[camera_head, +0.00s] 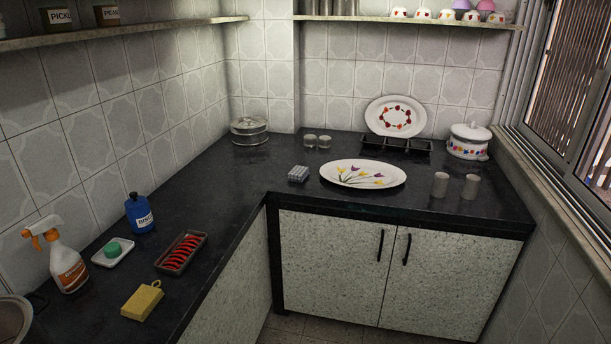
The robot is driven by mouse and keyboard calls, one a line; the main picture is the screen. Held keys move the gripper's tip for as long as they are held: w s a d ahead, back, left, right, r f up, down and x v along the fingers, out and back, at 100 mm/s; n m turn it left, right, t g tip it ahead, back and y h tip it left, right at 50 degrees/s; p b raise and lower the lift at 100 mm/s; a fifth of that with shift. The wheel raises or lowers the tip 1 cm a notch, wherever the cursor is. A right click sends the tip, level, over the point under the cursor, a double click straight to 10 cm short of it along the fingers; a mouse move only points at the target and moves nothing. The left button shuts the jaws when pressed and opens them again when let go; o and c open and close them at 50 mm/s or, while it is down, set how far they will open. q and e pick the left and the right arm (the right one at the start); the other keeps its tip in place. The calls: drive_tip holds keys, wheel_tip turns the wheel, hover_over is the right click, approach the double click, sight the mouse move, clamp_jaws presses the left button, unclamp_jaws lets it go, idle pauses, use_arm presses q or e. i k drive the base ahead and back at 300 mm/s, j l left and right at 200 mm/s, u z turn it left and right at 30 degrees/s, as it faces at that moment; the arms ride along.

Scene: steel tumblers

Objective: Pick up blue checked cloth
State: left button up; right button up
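A small folded blue-grey cloth (298,174) with what looks like a checked pattern lies on the dark counter. It sits near the inner corner of the L-shaped top, just left of a white oval platter (363,174) with painted flowers. A narrow gap shows between cloth and platter. Two steel tumblers (440,184) stand upright to the right of the platter. Neither of my grippers is in the head view.
The black countertop (240,195) is clear to the left of the cloth. Two small jars (317,141) and a stacked round tin (250,131) stand behind it. A red-filled tray (182,252), yellow sponge (142,301), blue bottle (139,214) and spray bottle (61,262) occupy the left counter.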

sight(299, 173)
drive_tip(key=i+z, duration=0.45)
drive_tip(key=i, duration=1.15)
